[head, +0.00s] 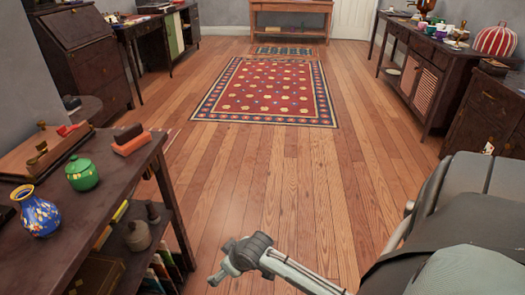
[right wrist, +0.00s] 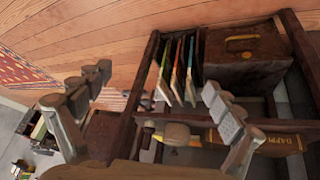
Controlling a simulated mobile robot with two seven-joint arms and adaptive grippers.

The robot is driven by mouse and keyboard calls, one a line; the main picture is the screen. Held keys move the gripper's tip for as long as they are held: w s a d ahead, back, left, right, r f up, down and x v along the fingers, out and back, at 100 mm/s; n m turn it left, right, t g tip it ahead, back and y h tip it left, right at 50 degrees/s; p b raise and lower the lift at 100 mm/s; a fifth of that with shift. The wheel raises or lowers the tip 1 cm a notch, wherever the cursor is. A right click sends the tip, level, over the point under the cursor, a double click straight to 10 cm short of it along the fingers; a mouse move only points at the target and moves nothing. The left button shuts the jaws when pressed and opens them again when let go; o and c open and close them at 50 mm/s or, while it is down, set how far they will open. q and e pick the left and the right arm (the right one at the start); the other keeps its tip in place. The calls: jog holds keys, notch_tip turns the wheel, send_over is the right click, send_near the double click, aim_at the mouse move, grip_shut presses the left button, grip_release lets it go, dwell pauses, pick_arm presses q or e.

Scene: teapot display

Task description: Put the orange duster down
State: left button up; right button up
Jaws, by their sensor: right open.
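An orange block, which looks like the orange duster (head: 131,144), lies on the top of the dark side table (head: 95,222) at the left of the head view. A dark brown block (head: 127,132) is right behind it. My right arm (head: 290,268) shows at the bottom centre of the head view, over the floor and right of the table. In the right wrist view the two fingers of my right gripper (right wrist: 156,83) are spread apart, with nothing seen held between them. The shelves lie beyond them. I cannot make out the duster there. My left gripper is not in view.
A green lidded jar (head: 82,174), a blue patterned vase (head: 36,212) and a wooden board (head: 42,150) stand on the same tabletop. In the right wrist view, upright books (right wrist: 179,68) and a brown case (right wrist: 245,52) fill a shelf. The floor around the rug (head: 268,91) is clear.

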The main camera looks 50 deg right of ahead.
jog(key=s+f+g, duration=0.1)
jog(key=s+f, duration=0.3)
jog(key=s, duration=0.3)
jog(key=s+f+g+h, duration=0.1)
jog(key=s+f+g, duration=0.1)
jog(key=s+f, duration=0.2)
jog(key=s, duration=0.3)
jog(key=shift+f, duration=0.15)
jog(key=shift+w, duration=0.1)
